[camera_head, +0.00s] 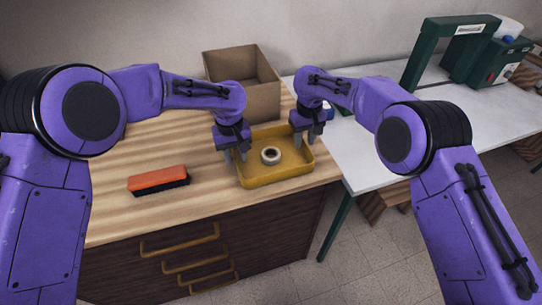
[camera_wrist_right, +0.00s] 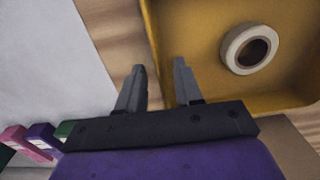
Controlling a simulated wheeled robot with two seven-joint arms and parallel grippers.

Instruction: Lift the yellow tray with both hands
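The yellow tray (camera_head: 282,181) sits on the wooden worktop near its front right corner. It also fills the upper right of the right wrist view (camera_wrist_right: 205,92). A white tape roll (camera_head: 270,156) lies inside it. My left gripper (camera_head: 236,156) is at the tray's left wall with its fingers apart. My right gripper (camera_head: 305,141) is at the right wall. In the right wrist view its fingers (camera_wrist_right: 159,68) are apart, with the tray's edge lined up between them. I cannot tell whether any finger touches the tray.
A cardboard box (camera_head: 243,77) stands behind the tray. An orange brush (camera_head: 158,180) with dark bristles lies to the left on the worktop (camera_head: 120,222). A white table (camera_head: 372,165) with a green machine (camera_head: 450,53) stands at right. The worktop between brush and tray is clear.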

